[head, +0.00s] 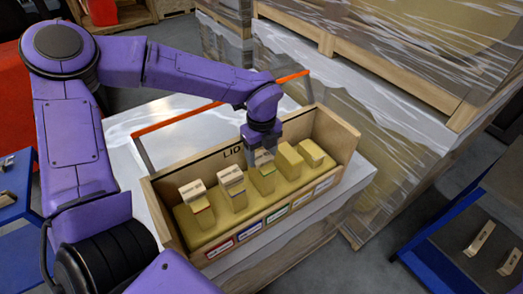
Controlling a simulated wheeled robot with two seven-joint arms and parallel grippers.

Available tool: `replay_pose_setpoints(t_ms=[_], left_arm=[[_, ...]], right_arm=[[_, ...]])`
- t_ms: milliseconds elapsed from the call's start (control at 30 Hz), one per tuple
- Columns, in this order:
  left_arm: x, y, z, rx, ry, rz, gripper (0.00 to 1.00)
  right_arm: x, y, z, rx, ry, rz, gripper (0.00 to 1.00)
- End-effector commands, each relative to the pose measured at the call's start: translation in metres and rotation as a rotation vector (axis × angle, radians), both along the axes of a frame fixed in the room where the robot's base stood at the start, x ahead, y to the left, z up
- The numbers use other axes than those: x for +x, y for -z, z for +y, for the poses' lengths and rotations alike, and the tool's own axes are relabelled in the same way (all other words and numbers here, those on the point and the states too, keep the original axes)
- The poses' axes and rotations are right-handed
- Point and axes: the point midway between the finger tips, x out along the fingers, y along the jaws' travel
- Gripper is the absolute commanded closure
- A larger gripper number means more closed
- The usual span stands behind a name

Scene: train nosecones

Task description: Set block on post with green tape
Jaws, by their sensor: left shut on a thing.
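A long wooden box (167,226) holds a row of several yellow posts, with colored tape labels along its front. The middle post (263,182) stands behind the green tape (277,214). My left gripper (262,152) points down over this post and is shut on a pale wooden block (264,158). The block is at the top of the post; I cannot tell whether it rests on it or hangs just above. The gripper hides part of the block. My right gripper is out of view.
Similar blocks sit on the two left posts, behind the red tape (220,247) and blue tape (250,230). The two right posts (290,160) look bare. More blocks (479,238) lie on a blue-edged cart at right. Wrapped pallets (350,95) stand behind.

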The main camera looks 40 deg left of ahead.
Motion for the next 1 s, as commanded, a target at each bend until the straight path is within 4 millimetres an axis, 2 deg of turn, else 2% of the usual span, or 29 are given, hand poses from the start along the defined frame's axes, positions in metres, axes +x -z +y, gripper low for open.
replay_pose_setpoints(t_ms=[233, 267, 300, 333, 567, 667, 700, 767, 1000], left_arm=[[0.000, 0.005, 0.000, 0.000, 0.000, 0.000, 0.66], [0.000, 0.003, 0.000, 0.000, 0.000, 0.000, 0.28], [0.000, 0.003, 0.000, 0.000, 0.000, 0.000, 0.15], [0.000, 0.003, 0.000, 0.000, 0.000, 0.000, 0.12], [0.000, 0.003, 0.000, 0.000, 0.000, 0.000, 0.12], [0.000, -0.005, 0.000, 0.001, 0.000, -0.001, 0.12], [0.001, -0.007, 0.000, 0.001, -0.001, -0.004, 0.12], [0.001, -0.017, 0.000, 0.001, -0.001, -0.006, 0.12], [0.001, -0.079, 0.000, 0.001, -0.001, -0.006, 0.12]], right_arm=[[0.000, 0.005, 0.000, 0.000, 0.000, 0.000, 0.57], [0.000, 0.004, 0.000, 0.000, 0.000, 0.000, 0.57], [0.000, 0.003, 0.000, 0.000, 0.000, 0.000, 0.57], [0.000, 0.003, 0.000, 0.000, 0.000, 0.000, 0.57], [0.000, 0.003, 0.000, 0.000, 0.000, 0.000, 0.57], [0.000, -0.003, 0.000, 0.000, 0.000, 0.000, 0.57], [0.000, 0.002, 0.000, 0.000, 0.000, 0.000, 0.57], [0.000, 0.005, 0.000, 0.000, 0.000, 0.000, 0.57], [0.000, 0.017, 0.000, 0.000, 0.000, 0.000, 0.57]])
